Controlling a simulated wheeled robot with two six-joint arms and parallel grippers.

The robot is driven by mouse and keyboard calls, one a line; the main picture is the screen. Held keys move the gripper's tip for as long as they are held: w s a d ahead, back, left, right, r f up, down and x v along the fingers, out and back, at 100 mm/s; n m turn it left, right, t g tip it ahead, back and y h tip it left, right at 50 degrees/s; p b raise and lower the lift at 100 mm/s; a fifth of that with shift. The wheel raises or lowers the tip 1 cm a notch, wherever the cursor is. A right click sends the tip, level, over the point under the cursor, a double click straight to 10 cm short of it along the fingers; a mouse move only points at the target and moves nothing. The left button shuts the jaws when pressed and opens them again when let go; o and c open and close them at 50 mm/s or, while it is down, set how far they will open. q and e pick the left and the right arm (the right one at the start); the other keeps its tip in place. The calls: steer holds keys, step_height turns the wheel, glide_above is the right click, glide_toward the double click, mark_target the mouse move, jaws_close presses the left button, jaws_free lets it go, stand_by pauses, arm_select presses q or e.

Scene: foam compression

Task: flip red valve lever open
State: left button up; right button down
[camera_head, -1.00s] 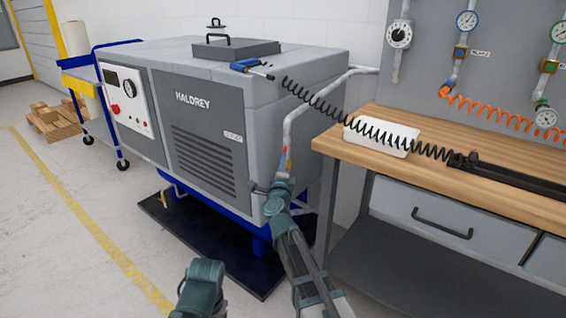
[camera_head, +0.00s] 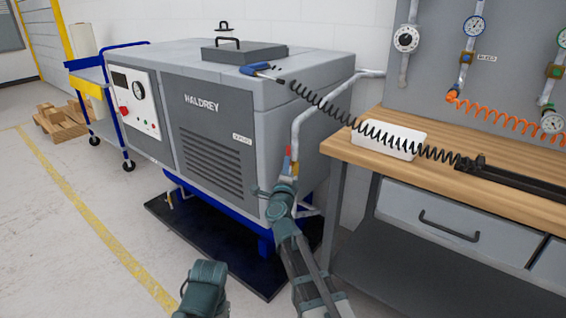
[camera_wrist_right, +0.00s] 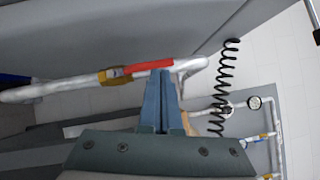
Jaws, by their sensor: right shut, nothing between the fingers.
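The red valve lever (camera_wrist_right: 148,67) sits on a brass valve body (camera_wrist_right: 114,76) on a pale pipe (camera_wrist_right: 52,88) in the right wrist view. It lies roughly along the pipe. The lever is a small red patch in the head view (camera_head: 286,163), low on the pipe beside the compressor. My right gripper (camera_wrist_right: 161,74) is shut and empty. In the head view my right wrist is just below the valve. My left gripper is not in view.
The grey compressor (camera_head: 215,130) stands left of the pipe. The wooden workbench (camera_head: 470,170) stands right of it. A black coiled hose (camera_head: 340,115) hangs between the compressor top and the bench. Open floor (camera_head: 60,230) lies to the left.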

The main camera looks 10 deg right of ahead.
steer(key=r+v, duration=0.2)
steer(key=v, duration=0.9)
steer(key=a+f+n+g+y, duration=0.5)
steer(key=a+f+n+y, duration=0.6)
steer(key=n, duration=0.6)
steer(key=s+d+f+n+g+h, duration=0.2)
steer(key=s+d+f+n+g, duration=0.2)
steer(key=s+f+g, duration=0.4)
steer(key=s+d+f+n+g+h, duration=0.2)
steer(key=s+d+f+n+g, duration=0.25)
steer(key=s, duration=0.55)
steer(key=s+a+f+n+g+h, duration=0.1)
steer(key=s+a+f+n+h, duration=0.1)
steer(key=s+a, duration=0.6)
arm_select(q)
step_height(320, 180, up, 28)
steer(key=p, duration=2.8)
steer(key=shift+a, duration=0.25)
arm_select(e)
step_height(320, 180, up, 28)
steer(key=w+a, duration=0.1)
steer(key=a, duration=0.1)
steer(key=shift+a, duration=0.2)
steer(key=shift+w+r+n, duration=0.1)
steer(key=shift+w+n, duration=0.05)
steer(key=shift+n, duration=0.1)
